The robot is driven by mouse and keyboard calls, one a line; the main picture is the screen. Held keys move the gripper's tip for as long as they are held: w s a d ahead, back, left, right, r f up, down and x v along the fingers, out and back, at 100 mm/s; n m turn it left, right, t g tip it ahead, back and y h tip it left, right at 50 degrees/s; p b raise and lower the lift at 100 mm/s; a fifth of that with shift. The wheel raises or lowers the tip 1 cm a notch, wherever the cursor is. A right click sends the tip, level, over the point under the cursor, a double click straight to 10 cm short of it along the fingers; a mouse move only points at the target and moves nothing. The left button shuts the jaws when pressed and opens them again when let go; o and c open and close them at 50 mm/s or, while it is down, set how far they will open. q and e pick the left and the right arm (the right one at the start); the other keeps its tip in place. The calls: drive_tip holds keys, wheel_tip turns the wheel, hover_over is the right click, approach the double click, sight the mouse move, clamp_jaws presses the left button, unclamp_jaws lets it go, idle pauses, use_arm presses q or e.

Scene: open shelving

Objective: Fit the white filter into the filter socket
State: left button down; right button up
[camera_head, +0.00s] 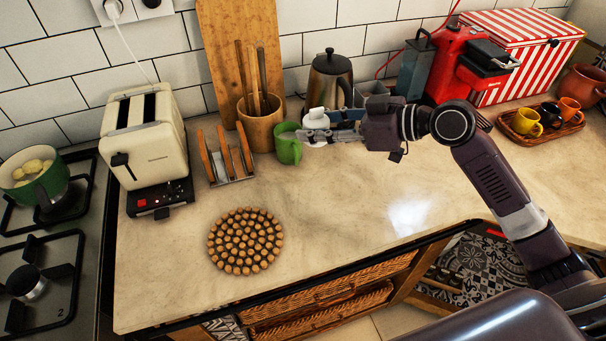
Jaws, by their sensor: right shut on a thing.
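My right gripper (312,134) reaches in from the right over the back of the counter. It is shut on a small white thing, which I take to be the white filter (316,117); white shows above and below the fingers. The fingers partly hide it, and I cannot tell whether it touches the counter. A green mug (289,145) stands just left of the fingertips, and I cannot tell whether they touch it. I cannot pick out the filter socket for certain. My left gripper is not in view.
A dark kettle (330,77) stands behind the gripper, with a wooden utensil pot (261,127) to the left. A toast rack (226,157), toaster (150,145) and round trivet (246,241) are further left. A red machine (462,63) stands back right. The middle counter (345,200) is clear.

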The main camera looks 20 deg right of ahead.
sight(314, 188)
wheel_tip(314, 188, down, 16)
drive_tip(key=shift+f+p, duration=0.1)
drive_tip(key=shift+p, duration=0.5)
drive_tip(key=shift+f, duration=0.1)
drive_tip(key=o, duration=1.2)
drive_tip(key=shift+c, duration=0.2)
